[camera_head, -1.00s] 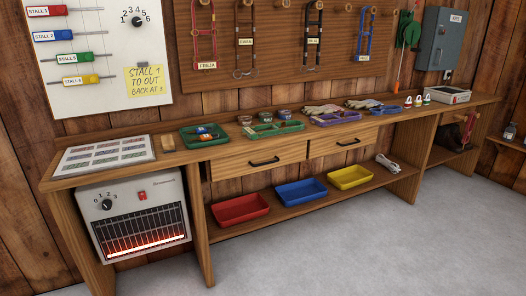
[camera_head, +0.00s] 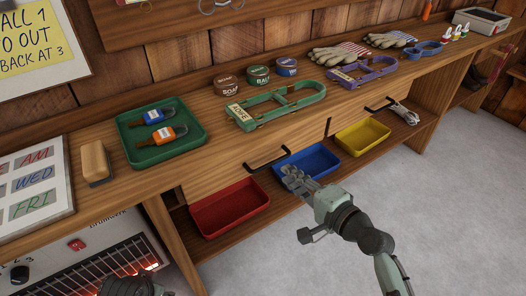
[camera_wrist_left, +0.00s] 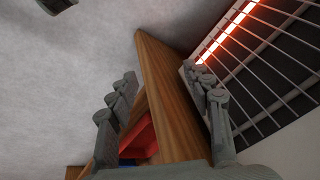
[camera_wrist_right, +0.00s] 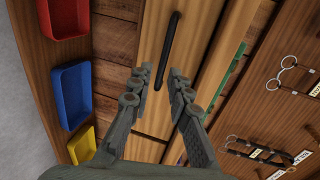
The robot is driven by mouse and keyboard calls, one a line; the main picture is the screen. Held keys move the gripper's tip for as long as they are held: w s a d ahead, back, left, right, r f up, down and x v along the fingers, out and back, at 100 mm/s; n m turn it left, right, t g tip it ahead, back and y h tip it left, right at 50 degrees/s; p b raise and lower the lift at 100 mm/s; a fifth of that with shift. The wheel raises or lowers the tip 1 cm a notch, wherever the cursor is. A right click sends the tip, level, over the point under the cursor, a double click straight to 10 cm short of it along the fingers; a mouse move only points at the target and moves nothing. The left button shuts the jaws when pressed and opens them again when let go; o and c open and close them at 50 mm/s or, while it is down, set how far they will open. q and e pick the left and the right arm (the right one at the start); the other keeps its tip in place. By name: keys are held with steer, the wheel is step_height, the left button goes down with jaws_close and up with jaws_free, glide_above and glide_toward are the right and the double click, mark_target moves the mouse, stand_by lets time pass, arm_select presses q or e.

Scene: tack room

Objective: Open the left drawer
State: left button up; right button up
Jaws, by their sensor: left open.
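The left drawer (camera_head: 230,178) is a wooden front under the workbench top, with a dark bar handle (camera_head: 267,160). It looks shut. My right gripper (camera_head: 292,178) is in front of and below that handle in the head view, apart from it. In the right wrist view the same handle (camera_wrist_right: 172,48) lies ahead of my open, empty fingers (camera_wrist_right: 160,72). My left gripper is mostly cut off at the bottom of the head view, before the heater. In the left wrist view its fingers (camera_wrist_left: 160,72) are open, with the wooden bench leg (camera_wrist_left: 170,95) seen between them.
The right drawer has its own handle (camera_head: 380,104). Red (camera_head: 230,208), blue (camera_head: 322,158) and yellow (camera_head: 362,136) bins stand on the shelf below. A glowing heater (camera_head: 95,268) is at lower left. A green tray (camera_head: 160,150) stands on top. The floor at right is clear.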

mark_target(275, 163)
steer(key=x, duration=0.3)
steer(key=shift+a+r, duration=0.1)
steer(key=shift+r, duration=0.25)
steer(key=x, duration=0.3)
steer(key=shift+w+a+f, duration=0.1)
steer(key=shift+w+a, duration=0.05)
steer(key=shift+w, duration=0.1)
steer(key=shift+w+a+f, duration=0.1)
steer(key=shift+w+a, duration=0.15)
steer(key=shift+w, duration=0.1)
jaws_close()
arm_select(q)
steer(key=shift+s+d, duration=0.45)
steer(key=shift+s, duration=0.15)
steer(key=shift+d, duration=0.1)
